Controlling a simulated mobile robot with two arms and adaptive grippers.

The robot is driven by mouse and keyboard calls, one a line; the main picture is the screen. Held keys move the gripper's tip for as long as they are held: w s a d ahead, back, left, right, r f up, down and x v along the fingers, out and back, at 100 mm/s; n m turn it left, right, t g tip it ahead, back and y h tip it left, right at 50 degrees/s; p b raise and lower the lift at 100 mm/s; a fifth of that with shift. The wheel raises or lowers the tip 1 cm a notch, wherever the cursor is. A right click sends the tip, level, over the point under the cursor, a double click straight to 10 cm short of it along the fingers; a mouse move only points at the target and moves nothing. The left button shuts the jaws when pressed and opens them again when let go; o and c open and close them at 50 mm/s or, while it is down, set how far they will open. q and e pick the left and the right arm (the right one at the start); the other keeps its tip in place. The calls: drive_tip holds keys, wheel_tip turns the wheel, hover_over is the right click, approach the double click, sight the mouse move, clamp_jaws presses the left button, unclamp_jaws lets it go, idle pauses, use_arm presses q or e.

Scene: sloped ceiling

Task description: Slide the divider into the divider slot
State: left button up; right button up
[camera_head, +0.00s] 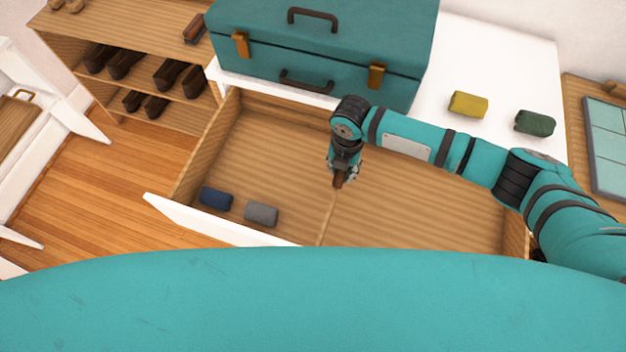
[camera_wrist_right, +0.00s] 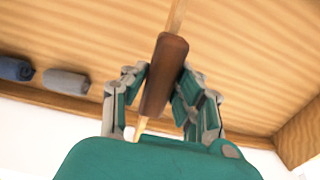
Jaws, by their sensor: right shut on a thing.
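The divider (camera_wrist_right: 177,14) is a thin light-wood board with a dark brown grip (camera_wrist_right: 164,72) along its top edge. In the right wrist view the fingers of my right gripper (camera_wrist_right: 164,92) are closed on this brown grip from both sides. In the head view my right gripper (camera_head: 343,178) is over the middle of the open wooden drawer (camera_head: 270,165). The divider's thin edge (camera_head: 326,222) runs from it toward the drawer front. I cannot make out the divider slot or whether the divider is seated in it. My left gripper is not in view.
A blue roll (camera_head: 215,198) and a grey roll (camera_head: 261,213) lie in the drawer's left part; its right part looks empty. A teal suitcase (camera_head: 320,50) stands behind it. Yellow (camera_head: 468,104) and green (camera_head: 534,122) rolls lie on the white top. A shoe rack (camera_head: 130,28) is left.

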drive_tip(key=s+d+p, duration=0.2)
drive_tip(key=d+p, duration=0.1)
drive_tip(key=d, duration=0.5)
drive_tip(key=s+d+p, duration=0.3)
drive_tip(key=d, duration=0.5)
idle(0.6)
drive_tip(key=shift+s, duration=0.1)
drive_tip(key=shift+p, duration=0.6)
idle(0.9)
drive_tip(key=shift+f, duration=0.4)
idle(1.0)
drive_tip(key=shift+f, duration=0.15)
idle(0.4)
drive_tip(key=shift+f+b, duration=1)
drive_tip(key=shift+b, duration=0.05)
drive_tip(key=shift+f, duration=0.35)
